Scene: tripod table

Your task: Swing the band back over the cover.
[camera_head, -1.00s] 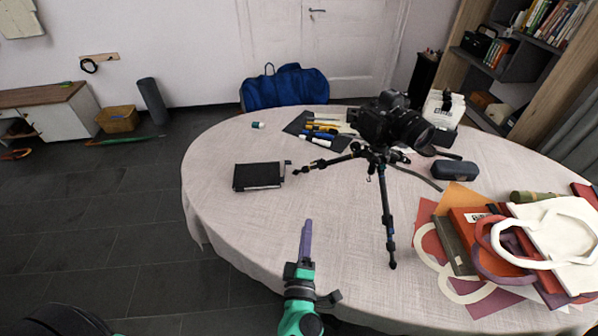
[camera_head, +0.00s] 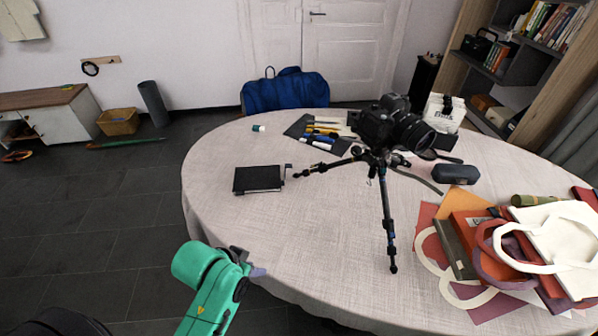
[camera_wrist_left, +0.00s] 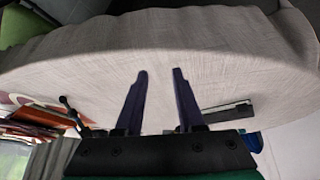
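A black notebook (camera_head: 258,179) lies on the round table, left of the tripod. In the head view its cover looks flat and closed. A small dark loop, perhaps the band, sticks out at its right edge (camera_head: 288,171); I cannot tell its exact course. My left gripper (camera_head: 258,272) is at the table's front left edge, nearer than the notebook and apart from it. In the left wrist view the gripper (camera_wrist_left: 160,74) has its two purple fingers apart with nothing between them. The notebook shows there as a thin dark slab (camera_wrist_left: 228,112), right of the fingers. My right gripper is not in view.
A camera (camera_head: 392,125) on a black tripod (camera_head: 387,215) stands right of the notebook. Pens (camera_head: 322,135) lie behind it, and bags and papers (camera_head: 500,250) fill the right side. The cloth (camera_head: 310,225) in front of the notebook is clear.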

